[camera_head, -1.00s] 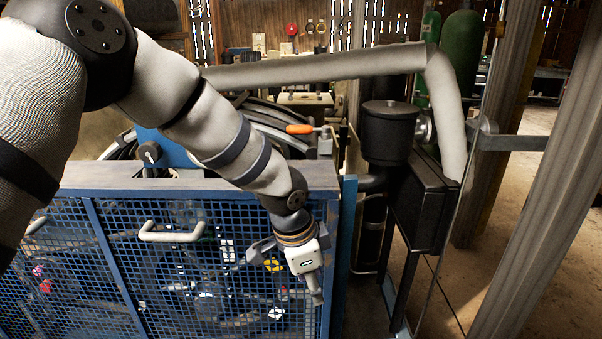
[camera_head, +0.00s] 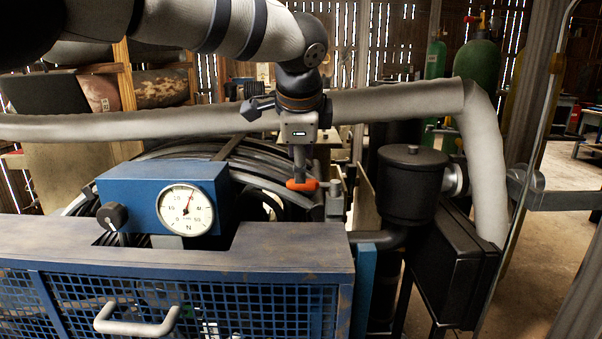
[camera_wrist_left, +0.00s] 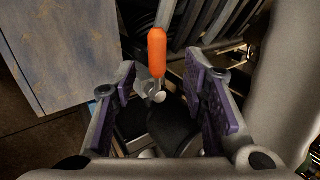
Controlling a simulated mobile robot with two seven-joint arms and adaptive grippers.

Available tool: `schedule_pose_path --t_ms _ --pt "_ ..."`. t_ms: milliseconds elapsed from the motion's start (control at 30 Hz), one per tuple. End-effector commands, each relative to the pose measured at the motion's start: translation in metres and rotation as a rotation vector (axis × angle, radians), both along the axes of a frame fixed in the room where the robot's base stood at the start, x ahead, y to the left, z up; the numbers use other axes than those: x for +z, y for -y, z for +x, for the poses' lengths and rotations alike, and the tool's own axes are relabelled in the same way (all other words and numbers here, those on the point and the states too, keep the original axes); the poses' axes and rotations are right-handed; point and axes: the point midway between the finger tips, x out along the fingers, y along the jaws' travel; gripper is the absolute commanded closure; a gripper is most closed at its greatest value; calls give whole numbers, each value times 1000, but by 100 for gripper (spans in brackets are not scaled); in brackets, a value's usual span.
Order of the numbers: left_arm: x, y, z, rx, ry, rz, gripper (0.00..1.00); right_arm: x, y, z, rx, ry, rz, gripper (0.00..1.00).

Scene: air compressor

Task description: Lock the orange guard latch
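The orange guard latch handle (camera_head: 302,185) lies roughly level behind the blue cabinet's top, next to a metal fitting (camera_head: 335,199). My left gripper (camera_head: 300,168) points down just above it in the head view. In the left wrist view, the orange handle (camera_wrist_left: 157,53) shows at the upper middle, its end near the opening between the spread purple-padded fingers (camera_wrist_left: 160,75). There is a gap on both sides, and the gripper holds nothing. How far the handle lies below the fingertips is unclear. My right gripper is out of view.
A black canister (camera_head: 411,185) stands to the right. A thick grey pipe (camera_head: 400,102) runs behind. The blue cabinet top (camera_head: 200,262) lies in front.

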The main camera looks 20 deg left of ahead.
Motion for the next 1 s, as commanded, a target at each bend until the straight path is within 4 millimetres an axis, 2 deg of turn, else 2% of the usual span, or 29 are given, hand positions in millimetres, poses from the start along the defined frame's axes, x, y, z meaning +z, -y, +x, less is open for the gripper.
schedule_pose_path --t_ms 33,200,333,567,600,767,1000 --pt "-12 -2 6 1 -5 -1 60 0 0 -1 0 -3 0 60" --pt "-37 -6 23 0 -2 -2 60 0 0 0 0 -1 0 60" --pt "-46 -8 29 0 0 -1 60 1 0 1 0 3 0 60" --pt "-48 -9 31 0 1 -1 60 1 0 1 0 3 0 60" --pt "-48 -9 30 0 1 -1 65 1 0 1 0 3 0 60" --pt "-48 -9 30 -1 0 -1 100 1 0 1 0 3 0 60" --pt "-48 -9 31 2 0 -1 100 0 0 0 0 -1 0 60"
